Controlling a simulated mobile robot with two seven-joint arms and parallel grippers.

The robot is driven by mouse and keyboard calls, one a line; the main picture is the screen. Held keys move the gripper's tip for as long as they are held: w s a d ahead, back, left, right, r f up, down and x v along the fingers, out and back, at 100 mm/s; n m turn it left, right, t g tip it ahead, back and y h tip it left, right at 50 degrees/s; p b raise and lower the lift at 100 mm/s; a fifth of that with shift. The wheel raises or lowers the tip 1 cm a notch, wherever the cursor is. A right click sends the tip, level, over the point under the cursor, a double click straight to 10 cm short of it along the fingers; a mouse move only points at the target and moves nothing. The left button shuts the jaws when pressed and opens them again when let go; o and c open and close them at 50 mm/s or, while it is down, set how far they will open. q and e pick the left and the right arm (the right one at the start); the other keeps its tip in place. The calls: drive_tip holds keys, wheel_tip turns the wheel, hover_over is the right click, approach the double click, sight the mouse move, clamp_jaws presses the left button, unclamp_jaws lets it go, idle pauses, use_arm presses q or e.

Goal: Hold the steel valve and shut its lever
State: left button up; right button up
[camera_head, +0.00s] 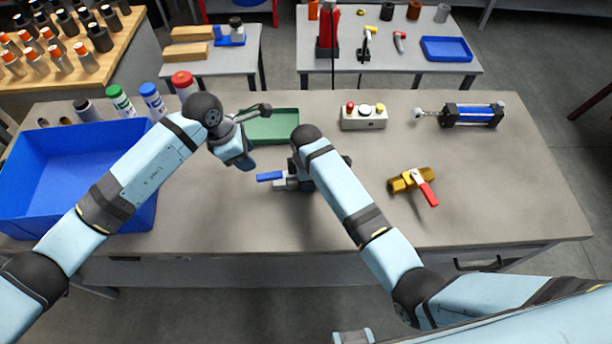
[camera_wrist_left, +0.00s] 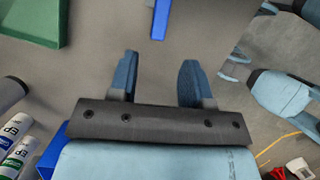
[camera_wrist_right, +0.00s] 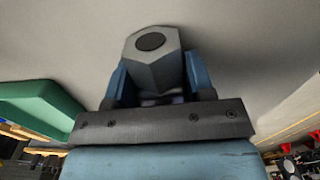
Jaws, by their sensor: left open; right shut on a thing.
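The steel valve (camera_head: 291,184) is near the middle of the bench, partly hidden by my right arm. Its blue lever (camera_head: 269,176) points left in the head view. My right gripper (camera_wrist_right: 156,75) is shut on the valve; the grey hexagonal valve body (camera_wrist_right: 152,62) shows between its fingers. My left gripper (camera_head: 243,160) is open and empty, up and left of the lever's free end. In the left wrist view the lever (camera_wrist_left: 160,19) shows ahead of the open fingers (camera_wrist_left: 160,80), apart from them.
A brass valve (camera_head: 405,181) with a red lever lies to the right. A green tray (camera_head: 272,126), a button box (camera_head: 363,122) and a cylinder (camera_head: 471,115) are behind. A large blue bin (camera_head: 75,165) stands left. The front right of the bench is clear.

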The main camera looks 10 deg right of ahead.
sight(263, 176)
use_arm(q)
drive_tip(key=shift+o, duration=0.4)
drive_tip(key=f+n, duration=0.3)
drive_tip(key=n, duration=0.9)
drive_tip(key=d+f+n, duration=0.1)
drive_tip(key=f+n, duration=0.1)
drive_tip(key=n, duration=1)
drive_tip(key=d+f+n, duration=0.1)
drive_tip(key=f+n, duration=0.2)
drive_tip(key=n, duration=0.8)
drive_tip(key=shift+d+f+n, duration=0.25)
drive_tip(key=shift+f+n, duration=0.05)
drive_tip(key=shift+n, duration=0.1)
